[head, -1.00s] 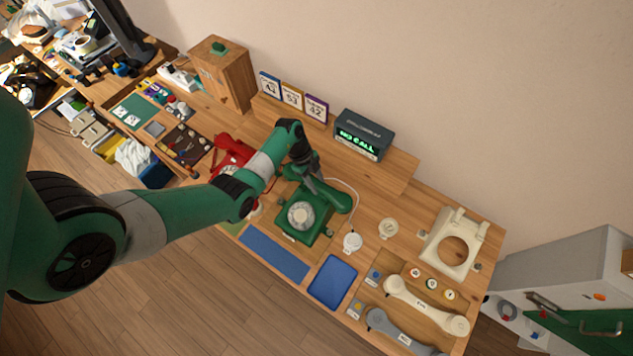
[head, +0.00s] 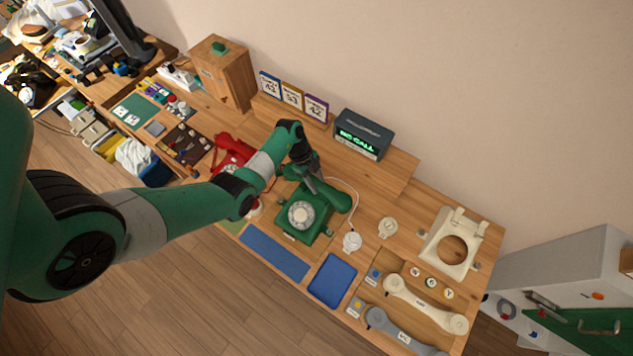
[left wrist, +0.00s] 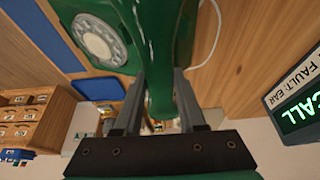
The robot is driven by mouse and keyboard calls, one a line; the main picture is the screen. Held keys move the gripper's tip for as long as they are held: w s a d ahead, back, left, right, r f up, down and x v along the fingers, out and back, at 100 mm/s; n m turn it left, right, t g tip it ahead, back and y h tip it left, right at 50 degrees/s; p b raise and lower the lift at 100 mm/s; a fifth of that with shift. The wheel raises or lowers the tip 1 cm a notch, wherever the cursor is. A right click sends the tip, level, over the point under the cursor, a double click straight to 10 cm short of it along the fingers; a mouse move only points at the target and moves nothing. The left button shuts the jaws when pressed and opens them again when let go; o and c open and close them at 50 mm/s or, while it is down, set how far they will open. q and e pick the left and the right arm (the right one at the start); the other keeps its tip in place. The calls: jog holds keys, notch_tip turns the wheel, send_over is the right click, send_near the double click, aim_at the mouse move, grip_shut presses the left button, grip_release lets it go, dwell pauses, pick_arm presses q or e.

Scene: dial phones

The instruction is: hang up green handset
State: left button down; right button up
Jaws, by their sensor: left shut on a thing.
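The green phone (head: 302,213) stands on the wooden desk, its round pale dial facing up. The green handset (head: 338,200) lies across the back of the phone, at its cradle. My left gripper (head: 315,182) is over the back of the phone, shut on the handset. In the left wrist view the handset (left wrist: 160,45) runs between the two fingers of the left gripper (left wrist: 160,100), close beside the phone's body (left wrist: 123,20). Whether the handset rests fully in the cradle is hidden. My right gripper is in neither view.
A red phone (head: 230,153) stands left, partly behind my arm. The call display (head: 363,135) sits on the shelf behind. A cream phone body (head: 452,243) stands right, with a cream handset (head: 425,304) and grey handset (head: 400,333) in front. A blue tray (head: 332,280) lies nearer.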

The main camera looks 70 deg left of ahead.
pick_arm(q)
jog(key=shift+f+b, duration=0.65)
jog(key=shift+f, duration=0.25)
jog(key=shift+c, duration=2)
grip_release()
jog(key=p+v, duration=0.4)
jog(key=v, duration=0.7)
jog(key=shift+a+r, duration=0.15)
jog(key=shift+r, duration=0.15)
